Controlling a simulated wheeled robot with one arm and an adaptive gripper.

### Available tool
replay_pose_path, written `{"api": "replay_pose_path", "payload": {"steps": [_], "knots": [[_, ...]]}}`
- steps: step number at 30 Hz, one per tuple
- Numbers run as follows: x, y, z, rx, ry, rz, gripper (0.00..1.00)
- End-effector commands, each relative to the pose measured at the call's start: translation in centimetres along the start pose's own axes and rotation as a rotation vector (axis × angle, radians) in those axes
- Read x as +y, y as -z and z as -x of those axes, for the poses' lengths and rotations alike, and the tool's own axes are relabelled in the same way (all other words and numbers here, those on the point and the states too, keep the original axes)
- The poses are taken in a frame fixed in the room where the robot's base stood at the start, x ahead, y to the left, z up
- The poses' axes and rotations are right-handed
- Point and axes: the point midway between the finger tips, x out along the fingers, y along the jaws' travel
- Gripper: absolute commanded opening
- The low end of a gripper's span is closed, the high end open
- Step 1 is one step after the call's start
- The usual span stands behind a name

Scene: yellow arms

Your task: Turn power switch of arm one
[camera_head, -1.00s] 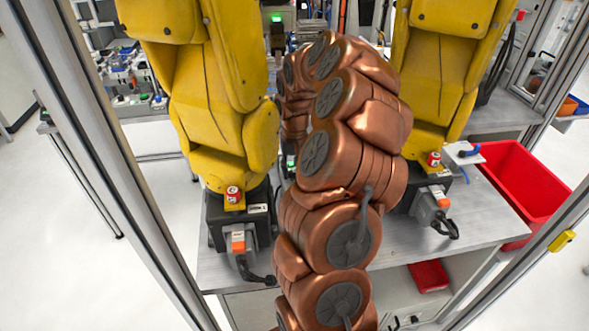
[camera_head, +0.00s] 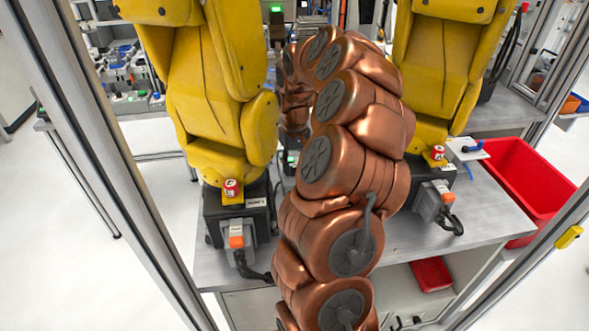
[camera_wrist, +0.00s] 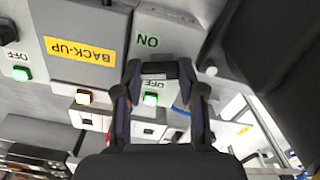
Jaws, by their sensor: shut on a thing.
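In the wrist view, my gripper (camera_wrist: 158,72) is at a grey panel (camera_wrist: 190,40) with upside-down ON and OFF labels. Its fingers are closed around the power switch between the labels; the fingers hide most of the switch. A lit green button (camera_wrist: 151,100) shows between the fingers. In the head view, my copper arm reaches away from me and hides the gripper and panel. Two yellow arms stand at its sides, one at left (camera_head: 215,90) and one at right (camera_head: 440,75). I cannot tell which is arm one.
A BACK-UP label (camera_wrist: 80,50) and another black switch (camera_wrist: 8,31) are beside the held one. A grey table (camera_head: 410,235) carries the yellow arms. A red bin (camera_head: 520,190) is at right. Metal frame posts (camera_head: 95,130) stand on both sides.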

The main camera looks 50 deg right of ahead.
Motion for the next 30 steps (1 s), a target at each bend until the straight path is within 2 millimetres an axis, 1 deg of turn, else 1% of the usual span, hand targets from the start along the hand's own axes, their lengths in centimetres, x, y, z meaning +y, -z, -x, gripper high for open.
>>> {"api": "replay_pose_path", "payload": {"steps": [1,30], "knots": [[-0.04,0.08,-0.30,0.003,0.000,0.044,0.05],[-0.09,0.20,0.10,0.000,-0.001,0.955,0.05]]}}
